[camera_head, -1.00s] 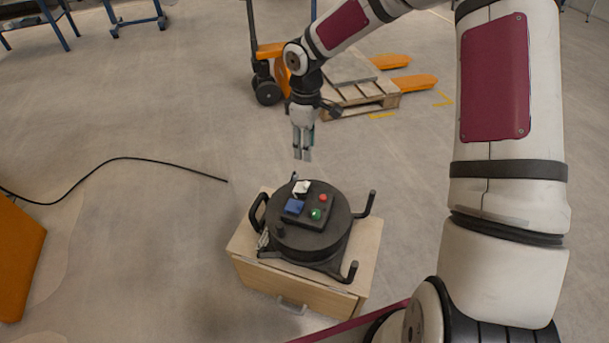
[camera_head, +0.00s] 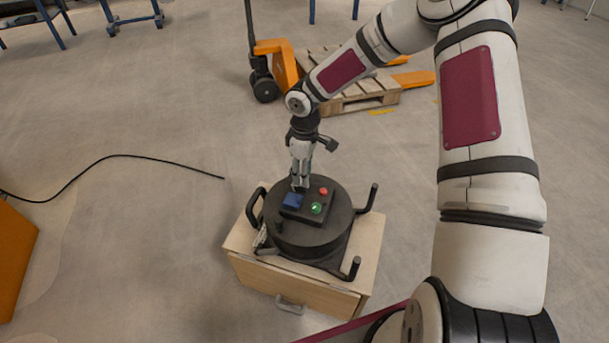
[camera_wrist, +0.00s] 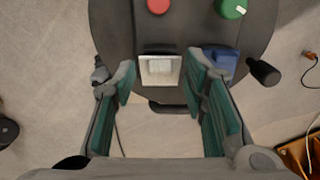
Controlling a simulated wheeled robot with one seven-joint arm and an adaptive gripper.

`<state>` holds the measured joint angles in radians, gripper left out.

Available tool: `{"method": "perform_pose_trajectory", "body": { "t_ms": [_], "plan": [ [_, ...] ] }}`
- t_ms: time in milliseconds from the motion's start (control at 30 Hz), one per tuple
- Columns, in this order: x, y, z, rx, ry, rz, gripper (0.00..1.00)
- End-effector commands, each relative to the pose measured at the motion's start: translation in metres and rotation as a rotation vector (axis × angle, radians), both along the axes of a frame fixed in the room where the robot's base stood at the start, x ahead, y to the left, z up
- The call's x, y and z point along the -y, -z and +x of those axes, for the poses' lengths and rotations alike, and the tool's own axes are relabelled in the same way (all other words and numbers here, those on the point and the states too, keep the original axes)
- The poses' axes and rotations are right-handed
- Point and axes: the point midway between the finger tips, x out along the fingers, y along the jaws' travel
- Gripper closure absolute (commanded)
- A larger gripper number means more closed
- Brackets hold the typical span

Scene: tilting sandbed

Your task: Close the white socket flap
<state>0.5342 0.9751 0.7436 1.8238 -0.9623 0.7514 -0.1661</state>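The white socket flap (camera_wrist: 160,70) shows in the wrist view on the dark round drum, between my two fingertips. It looks like a pale square with a greyer middle; I cannot tell its exact tilt. In the head view my gripper hides it. My gripper (camera_head: 300,186) points down, low over the back of the control box on the drum. In the wrist view my gripper (camera_wrist: 161,75) is open, its green-padded fingers on either side of the flap, with nothing held. I cannot tell whether a finger touches it.
A blue flap (camera_head: 292,201) sits beside the white one, close to a finger. A red button (camera_head: 323,191) and a green knob (camera_head: 316,208) are on the same box. The drum (camera_head: 300,236) has upright handles and stands on a wooden cabinet (camera_head: 290,282).

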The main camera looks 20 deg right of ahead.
Motion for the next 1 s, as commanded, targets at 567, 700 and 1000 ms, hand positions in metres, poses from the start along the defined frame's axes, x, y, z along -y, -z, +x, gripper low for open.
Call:
{"method": "perform_pose_trajectory", "body": {
  "t_ms": [567, 700, 1000],
  "plan": [
    [0.0003, 0.0057, 0.0003, 0.001, 0.001, -0.001, 1.0],
    [0.0005, 0.0057, 0.0003, 0.001, 0.001, -0.001, 1.0],
    [0.0064, 0.0104, -0.0044, 0.069, 0.002, 0.091, 1.0]
  ]
}}
